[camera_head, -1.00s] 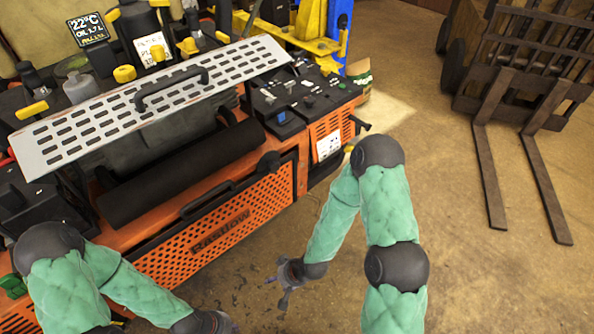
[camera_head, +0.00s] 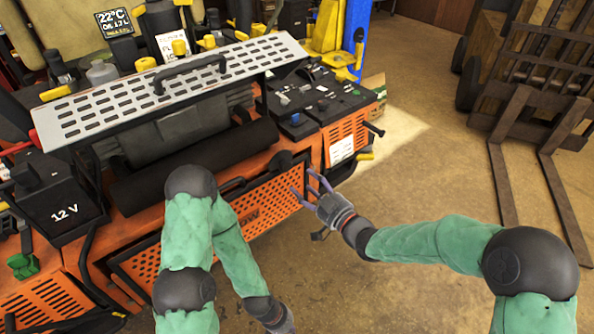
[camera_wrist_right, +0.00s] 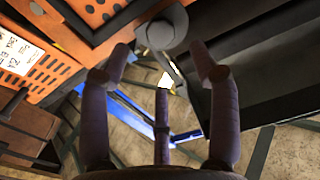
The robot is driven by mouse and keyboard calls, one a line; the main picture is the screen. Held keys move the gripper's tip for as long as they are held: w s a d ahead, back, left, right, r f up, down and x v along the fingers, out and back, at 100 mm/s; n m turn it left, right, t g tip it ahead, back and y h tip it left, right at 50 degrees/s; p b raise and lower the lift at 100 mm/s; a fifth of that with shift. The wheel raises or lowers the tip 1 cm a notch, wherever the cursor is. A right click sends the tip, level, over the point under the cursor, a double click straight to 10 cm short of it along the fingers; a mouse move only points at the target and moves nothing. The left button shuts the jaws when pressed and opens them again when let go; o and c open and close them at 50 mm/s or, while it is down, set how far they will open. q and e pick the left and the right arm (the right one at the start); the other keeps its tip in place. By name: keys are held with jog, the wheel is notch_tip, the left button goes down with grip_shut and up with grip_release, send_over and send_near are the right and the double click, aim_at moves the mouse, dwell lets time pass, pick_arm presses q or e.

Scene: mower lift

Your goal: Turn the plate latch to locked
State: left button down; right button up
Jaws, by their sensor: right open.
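The perforated grey plate (camera_head: 185,85) with a black handle lies tilted across the top of the orange machine. A dark round knob (camera_head: 279,160), apparently the plate latch, sits at the right end of the machine's front. In the right wrist view the grey round latch head (camera_wrist_right: 160,34) has a flat arm running down and right; I cannot tell its locked state. My right gripper (camera_head: 304,183) is open just right of and below the knob; its fingers (camera_wrist_right: 161,65) spread around the latch's view without visibly gripping it. My left gripper (camera_head: 280,318) is mostly cut off at the bottom edge.
A black battery box (camera_head: 52,197) stands at the left. A black control panel (camera_head: 310,97) and an orange vent (camera_head: 346,139) are right of the plate. A black roller (camera_head: 195,165) lies under the plate. Forklift forks (camera_head: 504,185) stand at the far right; floor between is clear.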

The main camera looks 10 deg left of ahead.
aim_at(287, 169)
jog(key=b+x, duration=0.1)
jog(key=x, duration=0.7)
jog(key=shift+w+a, duration=0.25)
jog(key=shift+a, duration=0.1)
jog(key=c, duration=1.1)
